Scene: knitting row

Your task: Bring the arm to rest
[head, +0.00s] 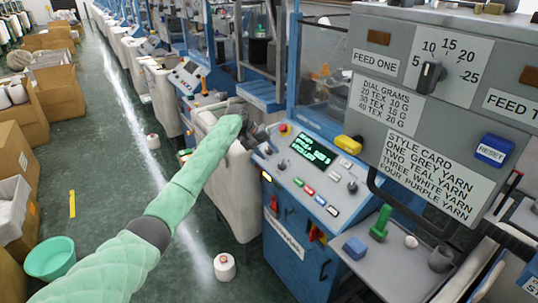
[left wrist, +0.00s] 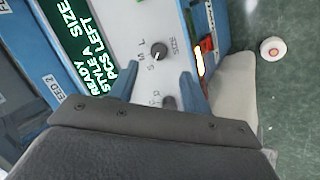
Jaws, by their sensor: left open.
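My left arm (head: 190,185), in a pale green sleeve, reaches up from the lower left to the near control panel. My left gripper (head: 259,139) is at the panel's left edge; its fingertips are hard to make out in the head view. In the left wrist view the gripper (left wrist: 158,87) has its two blue fingers apart with nothing held. A black knob marked SIZE (left wrist: 158,52) shows just beyond the fingers, and a second knob (left wrist: 168,102) shows between them; I cannot tell if either touches. My right gripper is out of view.
The panel has a lit screen (head: 312,150) and coloured buttons. A grey box with a dial (head: 430,77) overhangs at right. A shelf holds a green-handled tool (head: 381,222) and a blue block (head: 355,248). A teal basin (head: 50,258) and cartons stand left. The aisle floor is mostly clear.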

